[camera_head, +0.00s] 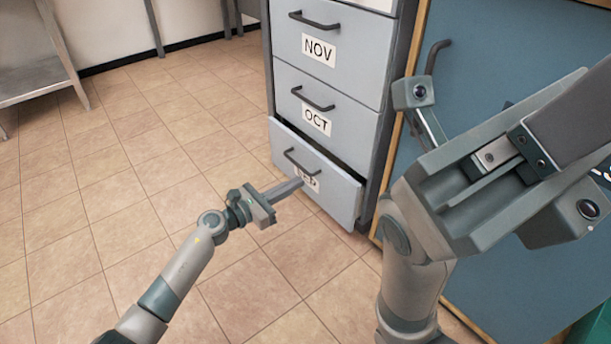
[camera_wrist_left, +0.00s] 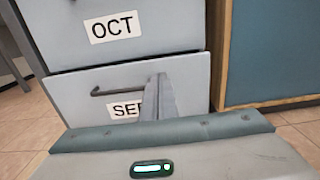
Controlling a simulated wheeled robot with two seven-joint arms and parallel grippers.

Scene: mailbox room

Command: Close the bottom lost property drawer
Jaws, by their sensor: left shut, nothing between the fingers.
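The bottom drawer (camera_head: 340,203), labelled SEP, stands partly out of the grey cabinet, with a dark gap along its top edge. Its front also shows in the left wrist view (camera_wrist_left: 190,88). Its dark handle (camera_head: 302,163) is above the label. My left gripper (camera_head: 299,184) is shut and empty, its fingertips pointing at the drawer front below the handle. In the left wrist view the fingers (camera_wrist_left: 158,98) cover part of the label. I cannot tell whether they touch the front. My right arm's end (camera_head: 490,165) is large and near; its finger state is unclear.
The OCT drawer (camera_head: 325,118) and NOV drawer (camera_head: 330,48) above look shut. A blue panel with a wooden edge (camera_head: 500,75) stands right of the cabinet. A metal table (camera_head: 38,75) is at the far left. The tiled floor (camera_head: 120,180) left of the cabinet is clear.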

